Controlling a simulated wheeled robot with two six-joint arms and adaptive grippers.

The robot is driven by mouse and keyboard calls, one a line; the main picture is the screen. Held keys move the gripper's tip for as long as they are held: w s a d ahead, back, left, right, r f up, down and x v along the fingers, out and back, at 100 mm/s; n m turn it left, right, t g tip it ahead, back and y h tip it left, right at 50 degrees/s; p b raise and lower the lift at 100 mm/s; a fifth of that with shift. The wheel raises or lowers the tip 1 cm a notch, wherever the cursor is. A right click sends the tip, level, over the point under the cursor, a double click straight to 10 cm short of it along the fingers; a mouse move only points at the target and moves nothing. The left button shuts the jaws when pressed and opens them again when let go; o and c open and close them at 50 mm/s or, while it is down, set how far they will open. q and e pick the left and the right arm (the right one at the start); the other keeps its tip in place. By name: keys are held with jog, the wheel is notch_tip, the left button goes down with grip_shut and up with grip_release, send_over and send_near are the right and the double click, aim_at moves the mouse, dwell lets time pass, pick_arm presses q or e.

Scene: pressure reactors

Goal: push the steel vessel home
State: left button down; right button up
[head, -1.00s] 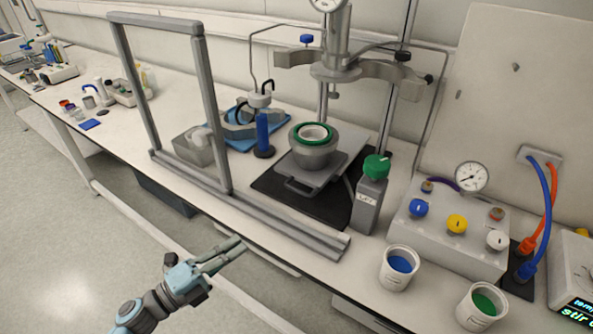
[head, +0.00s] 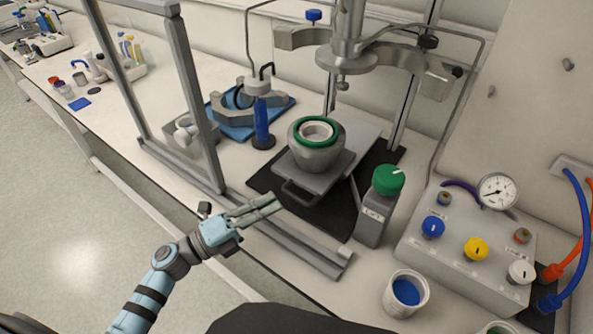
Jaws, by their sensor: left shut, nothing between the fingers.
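The steel vessel (head: 314,154) is a round grey pot with a green ring on its rim. It stands upright on a grey sliding plate (head: 334,171) with a front handle (head: 300,193), over a black mat (head: 372,172). The vessel sits in front of and below the reactor head (head: 349,52) on its stand, not directly under it. My left gripper (head: 278,204) is shut and empty, in front of the handle and near the frame's bottom rail; I cannot tell whether it touches anything. My right gripper is not in view.
A grey frame (head: 202,100) stands left, with its rail (head: 290,248) along the bench front. A green-capped bottle (head: 377,212) stands right of the plate, beside the valve box (head: 470,238). A blue cylinder on a stand (head: 262,122) is left of the vessel. A white cup (head: 405,292) is in front.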

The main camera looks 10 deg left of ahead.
aim_at(316, 164)
pick_arm(q)
jog(key=shift+w+d+r+p, duration=0.1)
jog(key=shift+w+d+r, duration=0.2)
jog(key=shift+w+d, duration=0.75)
jog(key=shift+w+d+r+p, duration=0.1)
jog(key=shift+w+d+r, duration=0.2)
jog(key=shift+w, duration=1.5)
jog(key=shift+w+d+r+p, duration=0.1)
jog(key=shift+w+d+r, duration=0.15)
jog(key=shift+w+d, duration=0.8)
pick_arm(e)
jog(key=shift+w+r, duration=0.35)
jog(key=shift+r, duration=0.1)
pick_arm(q)
jog(key=shift+w+a, duration=0.35)
